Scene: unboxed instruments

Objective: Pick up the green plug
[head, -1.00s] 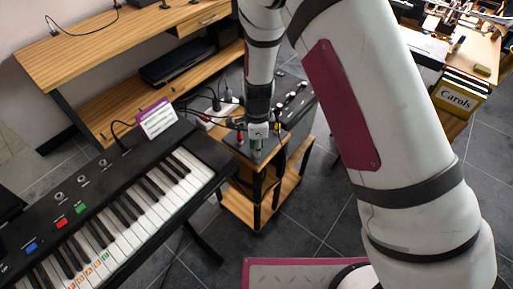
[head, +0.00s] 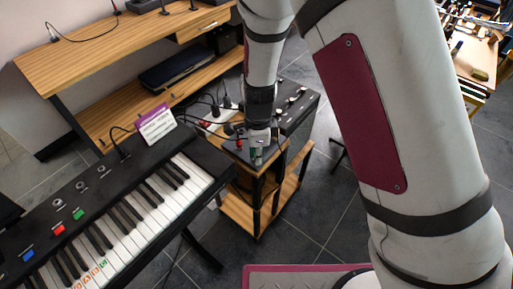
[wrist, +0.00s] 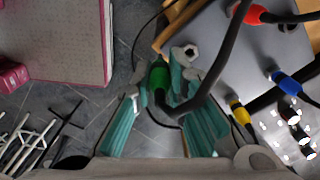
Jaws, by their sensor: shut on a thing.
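The green plug (wrist: 159,76) is between my gripper's teal-padded fingers (wrist: 161,92) in the wrist view, with its black cable bending to the right. My gripper is shut on it. In the head view, my gripper (head: 258,144) points down over the small wooden stand, and a bit of green (head: 258,158) shows at its tips. In the wrist view the plug appears beside the edge of the grey box top (wrist: 228,62). I cannot tell whether it touches the box.
Red (wrist: 252,14), blue (wrist: 286,83) and yellow (wrist: 239,112) plugs with black cables are close on the right. A black box with knobs (head: 296,104) stands beside my gripper. The keyboard (head: 120,210) is at left. Floor is open right of the wooden stand (head: 243,213).

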